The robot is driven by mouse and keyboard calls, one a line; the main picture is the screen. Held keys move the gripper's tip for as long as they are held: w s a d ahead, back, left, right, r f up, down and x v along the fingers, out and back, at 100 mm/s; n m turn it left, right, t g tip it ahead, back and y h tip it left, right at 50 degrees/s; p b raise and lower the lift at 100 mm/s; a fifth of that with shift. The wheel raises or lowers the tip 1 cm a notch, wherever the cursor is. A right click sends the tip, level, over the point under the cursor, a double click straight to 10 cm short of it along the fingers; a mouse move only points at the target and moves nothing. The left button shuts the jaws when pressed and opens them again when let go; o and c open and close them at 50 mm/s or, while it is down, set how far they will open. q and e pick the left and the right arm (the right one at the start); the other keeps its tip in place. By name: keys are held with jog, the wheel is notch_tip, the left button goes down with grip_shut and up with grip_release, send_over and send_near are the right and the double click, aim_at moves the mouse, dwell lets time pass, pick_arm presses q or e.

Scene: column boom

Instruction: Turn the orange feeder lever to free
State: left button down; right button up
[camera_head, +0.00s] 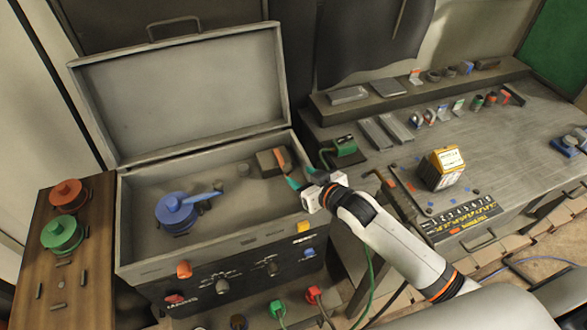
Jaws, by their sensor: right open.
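My right gripper (299,177) is at the right rim of the case, just right of and in front of the lever. Its teal-tipped fingers point left toward it, open. I cannot tell whether a fingertip touches the lever. The lever's lower part is hard to make out. My left gripper is out of view.
A blue round part with a handle (176,212) sits in the case. Red (68,193) and green (62,234) spools stand on a wooden board at left. The grey bench (480,130) at right holds a yellow box (441,168) and small parts. Cables hang below my right arm.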

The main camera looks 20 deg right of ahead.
aim_at(291, 171)
jog(key=x, duration=0.5)
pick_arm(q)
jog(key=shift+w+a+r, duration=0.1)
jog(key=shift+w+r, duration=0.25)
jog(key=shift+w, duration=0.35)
pick_arm(e)
jog(key=shift+w, duration=0.1)
grip_shut()
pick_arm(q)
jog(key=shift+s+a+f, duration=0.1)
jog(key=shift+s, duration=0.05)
pick_arm(e)
jog(key=shift+f, duration=0.1)
